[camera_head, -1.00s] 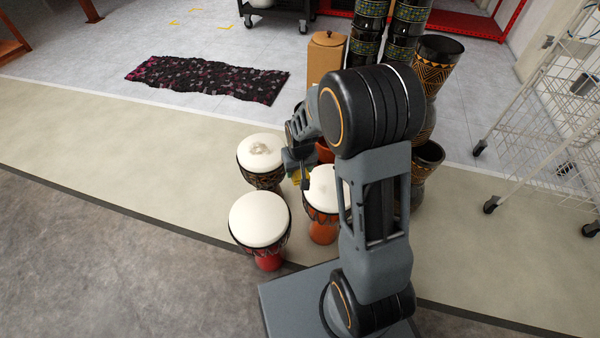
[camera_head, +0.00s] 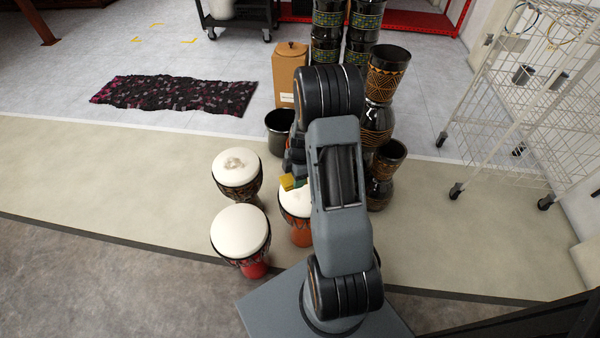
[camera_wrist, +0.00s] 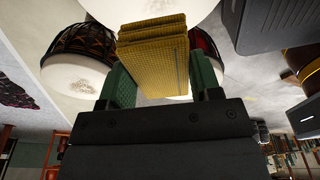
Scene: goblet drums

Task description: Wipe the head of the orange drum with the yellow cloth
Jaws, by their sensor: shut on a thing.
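The orange drum (camera_head: 300,237) stands upright on the beige strip, partly behind my arm. Its pale round head (camera_head: 296,204) is partly covered by the arm. The yellow cloth (camera_head: 288,182) shows at the upper left edge of that head; I cannot tell whether it touches. My gripper (camera_wrist: 158,82) is shut on the yellow cloth, which also shows in the wrist view (camera_wrist: 153,50) as a folded, ribbed block between the green fingers. Pale drum heads lie beyond the cloth in the wrist view, which appears upside down.
A red drum (camera_head: 255,268) and a dark patterned drum (camera_head: 240,188) with a grey smudge on its head (camera_head: 235,162) stand to the left. A black bin (camera_head: 279,133) and stacked dark drums (camera_head: 379,125) stand behind. A wire rack (camera_head: 510,110) is at right.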

